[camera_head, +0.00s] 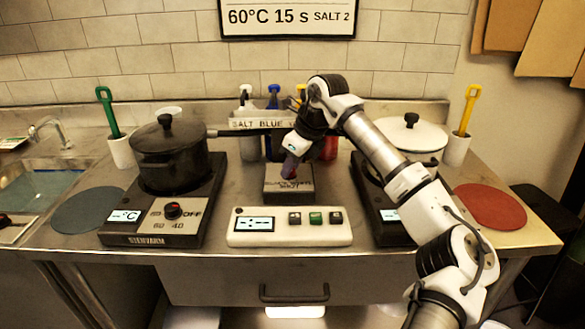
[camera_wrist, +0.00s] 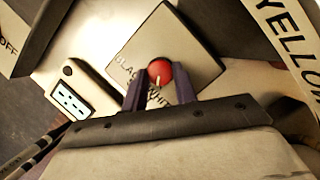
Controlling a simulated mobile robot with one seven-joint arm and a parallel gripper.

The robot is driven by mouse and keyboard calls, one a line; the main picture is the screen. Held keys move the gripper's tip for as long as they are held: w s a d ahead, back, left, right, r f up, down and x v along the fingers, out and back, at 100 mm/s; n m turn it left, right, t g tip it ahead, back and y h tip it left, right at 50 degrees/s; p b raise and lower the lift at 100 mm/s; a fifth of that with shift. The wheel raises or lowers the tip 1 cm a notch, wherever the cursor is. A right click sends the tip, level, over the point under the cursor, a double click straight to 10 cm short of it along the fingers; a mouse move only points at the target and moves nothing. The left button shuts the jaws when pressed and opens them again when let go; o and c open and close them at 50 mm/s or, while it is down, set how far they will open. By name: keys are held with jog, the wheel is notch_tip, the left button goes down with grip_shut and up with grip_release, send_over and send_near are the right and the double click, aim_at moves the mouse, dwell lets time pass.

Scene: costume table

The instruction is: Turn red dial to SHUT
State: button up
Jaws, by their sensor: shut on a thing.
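The red dial (camera_wrist: 160,70) sits on a grey metal box (camera_wrist: 185,40) in the wrist view. Lettering on the box reads in part "BLACK" and "WHITE". A pale pointer line on the dial points down in that view, toward my gripper. My gripper (camera_wrist: 160,88) has its two purple fingers on either side of the dial, shut on it. In the head view my gripper (camera_head: 288,172) reaches down onto the same box (camera_head: 289,197), at the middle of the counter. There the dial is mostly hidden by the fingers, and the box's lettering is too small to read surely.
A black pot (camera_head: 170,158) stands on the left hotplate (camera_head: 125,228), which has its own red-topped knob (camera_head: 173,210). A white timer panel (camera_head: 290,238) lies in front of the box. Bottles (camera_head: 273,100) and a label strip stand behind. A lidded pan (camera_head: 412,134) is at right.

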jog(key=m+b, duration=0.1)
jog(key=m, duration=0.1)
jog(key=m+t+h+b, duration=0.1)
jog(key=m+b, duration=0.1)
jog(key=shift+s+f, duration=0.15)
jog(key=shift+a+m+t+h+b, duration=0.15)
jog(key=shift+m+t+h+b, duration=0.15)
jog(key=shift+m+h+b, duration=0.6)
jog(key=shift+m, duration=0.6)
jog(key=shift+y, duration=0.3)
jog(key=o, duration=1)
jog(key=shift+r, duration=0.3)
jog(key=v, duration=1.3)
jog(key=shift+s+r+b, duration=0.25)
jog(key=shift+s+b, duration=0.05)
jog(key=shift+b, duration=0.1)
